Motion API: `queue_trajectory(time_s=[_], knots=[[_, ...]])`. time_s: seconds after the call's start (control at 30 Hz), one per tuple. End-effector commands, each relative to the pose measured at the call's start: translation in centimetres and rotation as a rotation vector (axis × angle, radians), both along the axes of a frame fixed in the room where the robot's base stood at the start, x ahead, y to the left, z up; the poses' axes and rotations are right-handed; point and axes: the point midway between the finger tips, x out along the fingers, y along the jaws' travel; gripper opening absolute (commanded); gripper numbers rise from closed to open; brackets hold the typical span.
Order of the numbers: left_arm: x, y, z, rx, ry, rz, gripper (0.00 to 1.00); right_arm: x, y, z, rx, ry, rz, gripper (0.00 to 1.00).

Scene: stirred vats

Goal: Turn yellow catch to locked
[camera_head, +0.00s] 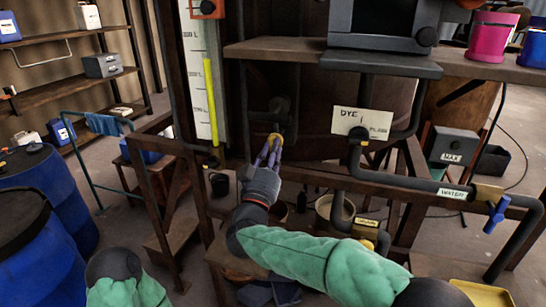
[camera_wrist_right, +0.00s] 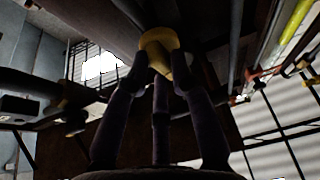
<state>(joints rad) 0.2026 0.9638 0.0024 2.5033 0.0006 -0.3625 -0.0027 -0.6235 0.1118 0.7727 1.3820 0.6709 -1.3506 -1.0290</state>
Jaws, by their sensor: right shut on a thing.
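The yellow catch (camera_head: 275,137) sits low on the dark vat, below a black fitting, near the middle of the head view. My right gripper (camera_head: 268,153) reaches up to it from below, with its purple-grey fingers shut on it. In the right wrist view the catch (camera_wrist_right: 158,42) is a yellow knob between the fingertips (camera_wrist_right: 158,78). The fingers hide part of it, and I cannot tell its locked mark. My left arm shows only as a green sleeve at the lower left; its gripper is out of view.
A dark pipe with a blue-handled valve (camera_head: 497,210) and a "WATER" label runs to the right of my right arm. A "DYE" sign (camera_head: 362,122) hangs above it. A level gauge (camera_head: 203,80) stands to the left. Blue drums (camera_head: 50,185) fill the left side.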

Motion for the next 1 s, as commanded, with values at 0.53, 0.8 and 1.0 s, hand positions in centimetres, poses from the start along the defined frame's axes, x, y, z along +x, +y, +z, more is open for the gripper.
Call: queue_trajectory(time_s=[0.53, 0.8, 1.0], knots=[[0.01, 0.00, -0.69, 0.000, 0.000, 0.000, 0.57, 0.04, 0.16, -0.29, 0.095, -0.025, 0.001, 0.00], [0.01, 0.00, -0.69, 0.000, 0.000, 0.000, 0.57, 0.04, 0.16, -0.30, 0.094, -0.025, 0.001, 0.32], [0.01, 0.00, -0.69, 0.000, 0.000, 0.000, 0.57, 0.03, 0.13, -0.20, 0.093, -0.027, 0.001, 0.48]])
